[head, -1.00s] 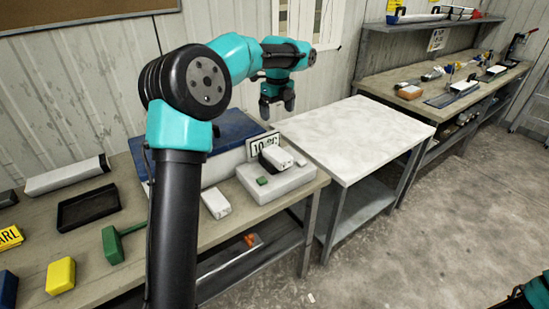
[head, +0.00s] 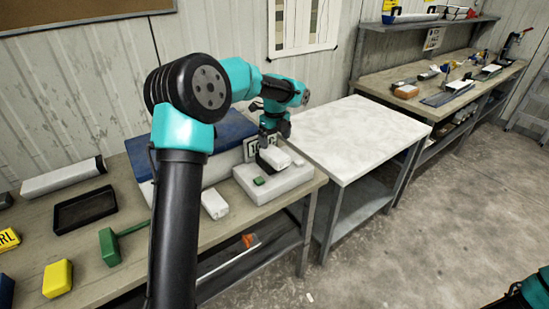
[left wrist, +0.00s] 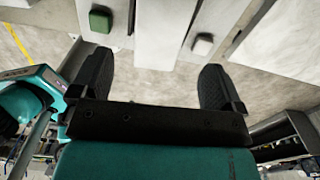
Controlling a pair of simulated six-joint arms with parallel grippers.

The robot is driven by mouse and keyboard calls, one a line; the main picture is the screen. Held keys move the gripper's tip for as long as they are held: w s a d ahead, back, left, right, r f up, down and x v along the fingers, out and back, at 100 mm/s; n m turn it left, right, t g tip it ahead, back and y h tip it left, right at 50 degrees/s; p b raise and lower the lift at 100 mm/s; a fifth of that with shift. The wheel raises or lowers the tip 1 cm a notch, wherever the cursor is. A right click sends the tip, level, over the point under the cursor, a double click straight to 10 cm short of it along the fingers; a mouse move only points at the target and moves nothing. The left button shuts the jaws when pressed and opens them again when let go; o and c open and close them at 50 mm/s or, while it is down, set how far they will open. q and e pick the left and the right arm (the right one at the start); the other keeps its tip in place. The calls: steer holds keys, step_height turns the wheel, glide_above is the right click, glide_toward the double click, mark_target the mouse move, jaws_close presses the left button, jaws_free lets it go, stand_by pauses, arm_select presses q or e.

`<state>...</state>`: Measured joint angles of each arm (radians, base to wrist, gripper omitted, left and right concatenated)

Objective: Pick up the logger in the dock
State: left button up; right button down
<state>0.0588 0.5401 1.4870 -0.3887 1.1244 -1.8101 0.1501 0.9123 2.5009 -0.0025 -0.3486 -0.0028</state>
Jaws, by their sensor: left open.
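The logger (head: 274,157), a white block with a dark end, sits in the pale grey dock (head: 262,190) on the bench. The dock has a green button and a small white block on top. My left gripper (head: 272,143) is open just above the logger, pointing down, and hides part of it. In the left wrist view the white logger (left wrist: 158,35) shows between the two spread fingers of the left gripper (left wrist: 157,62). Whether the fingers touch it cannot be told. My right gripper is not in view.
A white block (head: 214,204) lies left of the dock. A blue-topped box (head: 215,135) and a number sign stand behind. A black tray (head: 86,210), green tool (head: 110,245) and yellow block (head: 58,279) lie further left. A bare white-topped table (head: 350,135) stands right.

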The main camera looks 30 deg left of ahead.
mark_target(275, 152)
arm_select(q)
steer(key=shift+f, duration=0.7)
steer(key=shift+a+f, duration=0.1)
steer(key=shift+f, duration=2.55)
steer(key=shift+c, duration=0.2)
steer(key=c, duration=1)
steer(key=shift+r, duration=0.25)
